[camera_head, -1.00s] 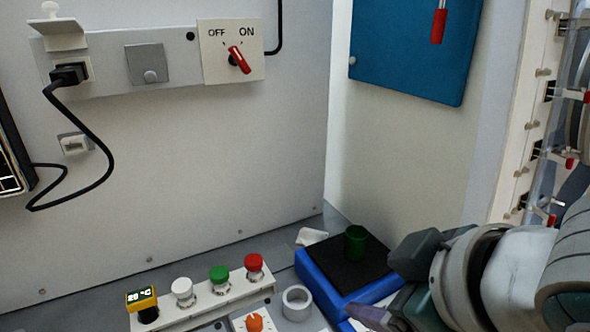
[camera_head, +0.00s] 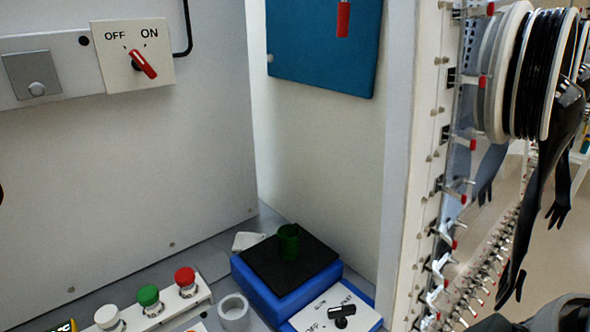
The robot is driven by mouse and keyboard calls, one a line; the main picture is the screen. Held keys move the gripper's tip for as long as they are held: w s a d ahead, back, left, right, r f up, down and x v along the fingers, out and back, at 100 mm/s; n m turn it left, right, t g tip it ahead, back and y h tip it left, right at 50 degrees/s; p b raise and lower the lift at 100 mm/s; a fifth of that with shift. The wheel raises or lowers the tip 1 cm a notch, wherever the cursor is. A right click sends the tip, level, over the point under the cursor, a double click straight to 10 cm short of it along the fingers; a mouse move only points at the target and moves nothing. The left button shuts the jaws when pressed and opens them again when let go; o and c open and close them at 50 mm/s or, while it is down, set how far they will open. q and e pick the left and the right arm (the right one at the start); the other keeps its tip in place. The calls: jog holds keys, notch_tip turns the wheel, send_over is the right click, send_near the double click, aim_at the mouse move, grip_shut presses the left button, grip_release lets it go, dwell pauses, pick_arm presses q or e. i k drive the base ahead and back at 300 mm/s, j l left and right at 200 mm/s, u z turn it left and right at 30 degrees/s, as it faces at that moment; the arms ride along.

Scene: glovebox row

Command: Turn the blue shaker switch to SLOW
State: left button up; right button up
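The blue shaker (camera_head: 262,297) stands on the floor of the box at the lower middle, with a black top plate. A green cup-like piece (camera_head: 289,242) stands on that plate. At its front right is a white switch plate (camera_head: 365,312) on a blue base, with a black knob (camera_head: 341,312). One label reads OFF; the others are too small to read surely, and I cannot tell the knob's setting. Part of my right arm shows at the bottom right edge, apart from the switch; its fingers are mostly cut off. My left gripper is out of view.
A red-handled OFF/ON switch (camera_head: 143,65) is on the back wall. White, green and red buttons (camera_head: 186,282) line a strip at lower left, near a white ring (camera_head: 233,310). At right, a clamped frame edge (camera_head: 435,200) and hanging black gloves (camera_head: 545,170) bound the space.

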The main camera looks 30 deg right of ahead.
aim_at(336, 312)
jog(key=z, duration=1.1)
